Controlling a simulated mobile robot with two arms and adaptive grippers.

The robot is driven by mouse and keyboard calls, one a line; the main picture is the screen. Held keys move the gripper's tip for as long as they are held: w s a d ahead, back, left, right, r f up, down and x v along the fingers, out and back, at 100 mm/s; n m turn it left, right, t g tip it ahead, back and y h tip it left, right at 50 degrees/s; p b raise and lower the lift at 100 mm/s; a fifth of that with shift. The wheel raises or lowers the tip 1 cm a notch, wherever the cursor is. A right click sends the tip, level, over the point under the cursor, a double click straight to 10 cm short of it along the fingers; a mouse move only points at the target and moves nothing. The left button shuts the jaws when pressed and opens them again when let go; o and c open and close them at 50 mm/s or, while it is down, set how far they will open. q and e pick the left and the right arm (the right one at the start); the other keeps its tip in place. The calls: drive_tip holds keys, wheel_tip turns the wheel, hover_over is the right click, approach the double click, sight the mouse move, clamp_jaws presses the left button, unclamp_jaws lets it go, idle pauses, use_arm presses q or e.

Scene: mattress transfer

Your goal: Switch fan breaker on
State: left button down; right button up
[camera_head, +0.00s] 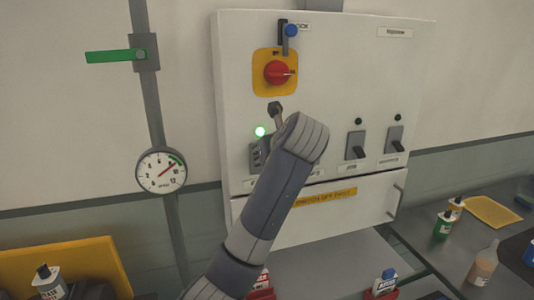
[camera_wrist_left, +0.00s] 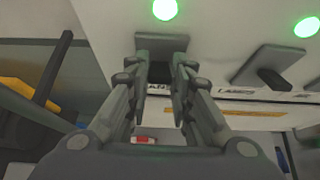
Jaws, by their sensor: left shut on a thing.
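The white breaker panel (camera_head: 340,70) hangs on the wall. The fan breaker, leftmost in its row, has a green lamp (camera_head: 260,131) that is lit. In the left wrist view its grey plate (camera_wrist_left: 160,42) and dark lever (camera_wrist_left: 159,73) lie between the fingers of my left gripper (camera_wrist_left: 160,88). The gripper is shut on the lever; part of the label below is covered. In the head view my left gripper (camera_head: 258,153) is at this breaker, mostly behind my own arm. My right gripper is out of view.
The neighbouring breaker (camera_wrist_left: 268,66) has a lit green lamp. Two breakers (camera_head: 356,146) (camera_head: 395,139) further right have dark lamps. A pressure gauge (camera_head: 161,170) and green valve handle (camera_head: 115,56) are left. Bottles (camera_head: 443,225) stand on the bench right.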

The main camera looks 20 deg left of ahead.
use_arm(q)
drive_tip(key=shift+f+g, duration=0.1)
drive_tip(key=shift+g, duration=0.2)
drive_tip(key=c, duration=1.4)
unclamp_jaws()
drive_tip(key=shift+w, duration=0.15)
drive_tip(key=v, duration=0.7)
drive_tip(key=shift+r, duration=0.2)
